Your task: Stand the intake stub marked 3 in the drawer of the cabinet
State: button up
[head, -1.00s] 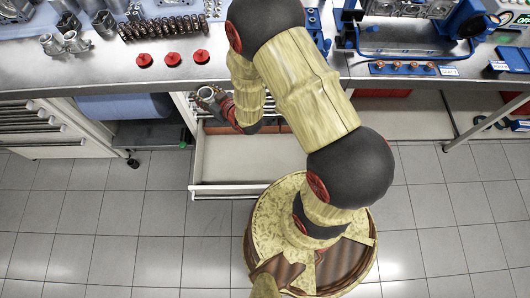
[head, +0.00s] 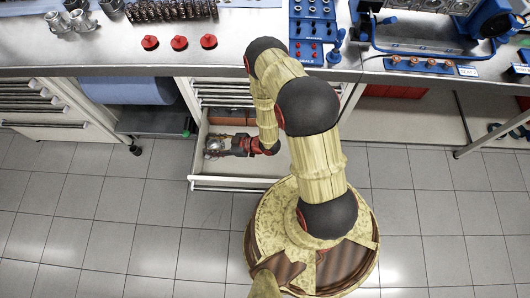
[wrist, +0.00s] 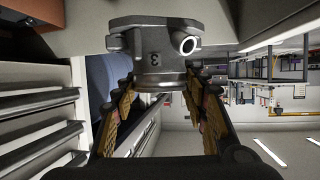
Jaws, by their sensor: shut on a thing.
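The grey metal intake stub marked 3 (wrist: 152,52) is between my gripper's fingers (wrist: 160,105) in the wrist view. It has a flange at one end and a small round side port. In the head view the stub (head: 213,147) shows only in part at the end of my gripper (head: 222,147). My gripper is low inside the open drawer (head: 238,184) of the cabinet (head: 188,92), toward its left side. In the wrist view, which looks upside down, the flange faces the pale drawer floor; I cannot tell whether it touches.
Reddish-brown boxes (head: 232,117) sit at the back of the drawer. The drawer's front and right part are clear. The workbench (head: 110,62) overhangs the drawer's back. More stubs (head: 70,22) and red caps (head: 179,43) are on the bench.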

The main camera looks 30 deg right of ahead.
jog(key=shift+s+f, duration=0.25)
jog(key=shift+f, duration=0.15)
jog(key=shift+s+d+f+b, duration=0.15)
jog(key=shift+d+f+b, duration=1.55)
jog(key=shift+d+f, duration=1.65)
jog(key=shift+s+d+f+b, duration=0.15)
jog(key=shift+d+f+b, duration=1.55)
jog(key=shift+d+f, duration=1.6)
jog(key=shift+d+r, duration=0.15)
jog(key=shift+d, duration=0.05)
jog(key=o, duration=1.4)
